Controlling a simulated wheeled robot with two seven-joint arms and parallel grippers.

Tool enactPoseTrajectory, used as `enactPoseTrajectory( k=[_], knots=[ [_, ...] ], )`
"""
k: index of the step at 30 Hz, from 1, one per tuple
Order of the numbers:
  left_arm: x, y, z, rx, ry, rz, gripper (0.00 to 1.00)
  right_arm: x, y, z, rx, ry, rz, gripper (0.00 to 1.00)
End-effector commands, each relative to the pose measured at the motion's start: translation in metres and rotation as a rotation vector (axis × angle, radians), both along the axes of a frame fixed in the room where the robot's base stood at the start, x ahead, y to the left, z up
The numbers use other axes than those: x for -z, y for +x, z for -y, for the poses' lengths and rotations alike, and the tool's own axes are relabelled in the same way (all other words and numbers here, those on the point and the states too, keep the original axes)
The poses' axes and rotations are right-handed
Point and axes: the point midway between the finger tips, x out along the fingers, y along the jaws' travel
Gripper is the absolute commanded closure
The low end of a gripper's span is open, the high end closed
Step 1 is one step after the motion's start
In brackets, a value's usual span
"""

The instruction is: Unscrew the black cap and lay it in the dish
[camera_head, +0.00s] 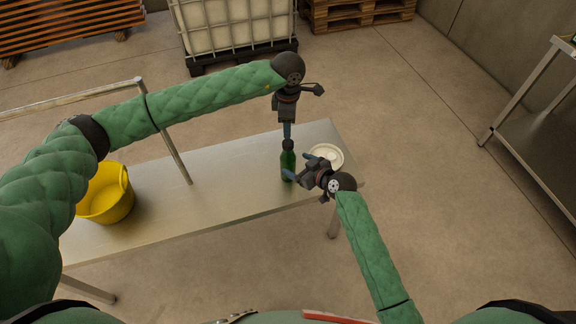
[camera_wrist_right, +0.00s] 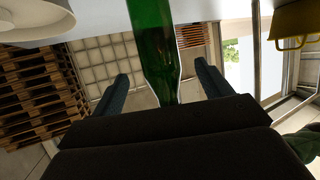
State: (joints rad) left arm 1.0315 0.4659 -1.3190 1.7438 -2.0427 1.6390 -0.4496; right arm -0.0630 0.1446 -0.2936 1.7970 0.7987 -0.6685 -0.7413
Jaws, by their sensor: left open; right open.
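A green bottle (camera_head: 288,166) stands upright on the metal table, with its black cap (camera_head: 288,145) on top. My left gripper (camera_head: 287,134) is open and points down right above the cap; I cannot tell if its fingers touch it. My right gripper (camera_head: 298,166) is open beside the bottle. In the right wrist view the bottle (camera_wrist_right: 156,45) is between the two spread fingers, with gaps on both sides; the cap does not show there. The white dish (camera_head: 334,152) is right of the bottle, partly hidden by my right gripper. It also shows in the right wrist view (camera_wrist_right: 35,22).
The metal table (camera_head: 225,190) has bare room left of the bottle. A yellow bucket (camera_head: 108,197) is at its left end. A metal rail (camera_head: 170,145) rises near the table's back. A caged white tank (camera_head: 225,30) and wooden pallets (camera_head: 355,12) stand behind.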

Motion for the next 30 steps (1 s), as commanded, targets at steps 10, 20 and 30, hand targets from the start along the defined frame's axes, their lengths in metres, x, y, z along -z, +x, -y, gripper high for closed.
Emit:
enactPoseTrajectory(
  k=[10, 20, 30],
  knots=[
    [0.0, 0.0, -0.001, 0.0, 0.003, 0.0, 0.49, 0.014, 0.028, -0.027, 0.001, 0.003, 0.0, 0.23],
    [0.0, 0.0, 0.0, 0.0, 0.002, 0.0, 0.49, 0.028, 0.049, -0.046, 0.0, 0.001, 0.0, 0.23],
    [0.0, 0.0, 0.0, 0.0, 0.001, 0.0, 0.49, 0.029, 0.051, -0.048, 0.0, 0.001, 0.001, 0.23]
  ],
)
